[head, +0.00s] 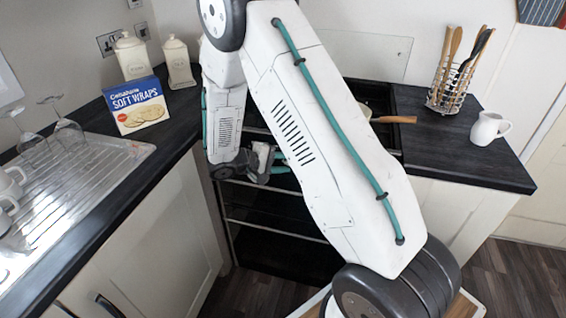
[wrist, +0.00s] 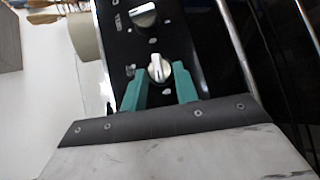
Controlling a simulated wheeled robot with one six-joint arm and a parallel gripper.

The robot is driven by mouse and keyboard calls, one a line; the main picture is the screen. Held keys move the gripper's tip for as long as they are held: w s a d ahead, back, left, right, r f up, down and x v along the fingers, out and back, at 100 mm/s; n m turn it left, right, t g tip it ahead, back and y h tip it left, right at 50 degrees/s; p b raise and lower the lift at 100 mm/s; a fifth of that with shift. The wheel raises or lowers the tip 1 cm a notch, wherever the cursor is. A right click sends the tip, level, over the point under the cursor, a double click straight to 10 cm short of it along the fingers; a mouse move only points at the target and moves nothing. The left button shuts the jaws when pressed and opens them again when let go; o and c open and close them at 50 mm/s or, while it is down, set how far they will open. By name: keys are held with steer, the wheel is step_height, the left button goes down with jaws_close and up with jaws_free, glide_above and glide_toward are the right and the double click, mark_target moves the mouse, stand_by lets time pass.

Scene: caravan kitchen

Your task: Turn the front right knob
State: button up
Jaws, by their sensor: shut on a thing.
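In the wrist view a silver-white knob (wrist: 159,68) on the black cooker control panel (wrist: 124,50) sits between the teal fingers of my gripper (wrist: 161,79). The fingers are shut on this knob, one on each side. Its pointer lies roughly along the fingers. A second knob (wrist: 143,15) shows farther up the panel, apart from the fingers. In the head view my gripper (head: 279,170) is at the cooker front, partly behind my arm. My arm hides the knobs and most of the hob there.
A wooden-handled pan (head: 393,119) stands at the back of the cooker. On the right counter (head: 450,150) are a utensil rack (head: 449,92) and a white jug (head: 490,128). A wraps box (head: 138,105), canisters (head: 132,57) and glasses (head: 67,130) stand on the left. Cooker rails (wrist: 230,40) run close beside the panel.

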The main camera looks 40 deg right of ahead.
steer(key=shift+s+f+n+h, duration=0.15)
steer(key=shift+n+h, duration=0.25)
steer(key=shift+n, duration=0.1)
steer(key=o, duration=1)
steer(key=shift+a, duration=0.1)
steer(key=v, duration=0.7)
steer(key=shift+a, duration=0.3)
